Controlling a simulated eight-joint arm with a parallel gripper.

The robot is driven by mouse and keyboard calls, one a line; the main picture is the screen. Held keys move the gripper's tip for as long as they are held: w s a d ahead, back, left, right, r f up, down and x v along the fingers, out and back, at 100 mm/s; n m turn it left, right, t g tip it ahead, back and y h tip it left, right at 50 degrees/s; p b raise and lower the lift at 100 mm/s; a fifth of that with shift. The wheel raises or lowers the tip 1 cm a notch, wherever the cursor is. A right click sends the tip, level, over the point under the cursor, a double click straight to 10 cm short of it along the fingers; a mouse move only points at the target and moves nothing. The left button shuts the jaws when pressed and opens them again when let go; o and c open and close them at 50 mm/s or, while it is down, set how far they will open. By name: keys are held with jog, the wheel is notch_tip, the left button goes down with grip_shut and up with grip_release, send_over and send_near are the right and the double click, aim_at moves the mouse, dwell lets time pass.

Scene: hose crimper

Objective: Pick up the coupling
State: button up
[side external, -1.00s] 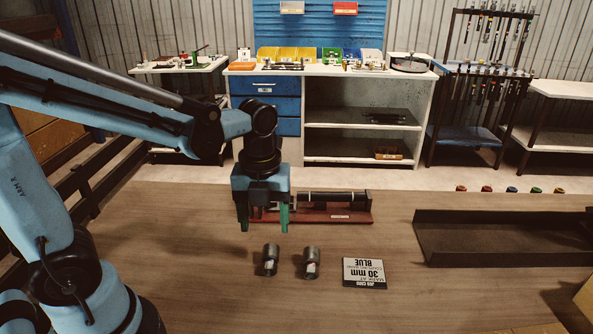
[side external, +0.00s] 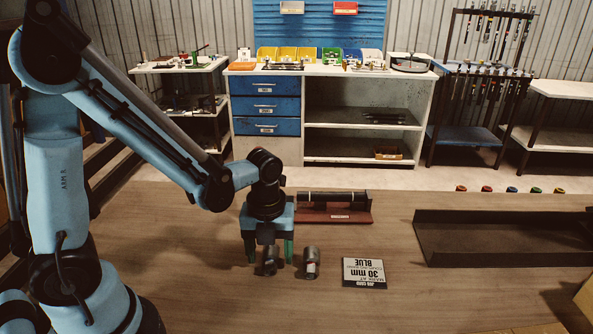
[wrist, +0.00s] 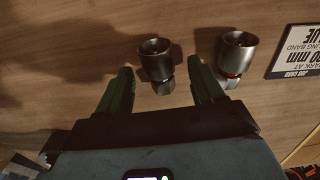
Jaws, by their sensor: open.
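Two metal couplings stand on the wooden table in front of my arm. The left coupling (side external: 270,262) is dark grey, and it also shows in the wrist view (wrist: 155,60). The right coupling (side external: 311,262) is brighter with a reddish-white mark, and it also shows in the wrist view (wrist: 237,55). My gripper (side external: 269,258) points down with its green fingers apart, one on each side of the left coupling in the side view. In the wrist view the left coupling lies between and just beyond the fingertips (wrist: 162,78). Whether the fingers touch it cannot be told.
A job card (side external: 364,272) reading "30 mm BLUE" lies right of the couplings. A red fixture with a black hose (side external: 334,208) is behind them. A dark tray (side external: 500,240) lies at the right. Several coloured caps (side external: 511,189) line the table's far edge.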

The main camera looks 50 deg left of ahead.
jog(key=shift+f, duration=0.25)
jog(key=c, duration=1.2)
jog(key=shift+r, duration=0.1)
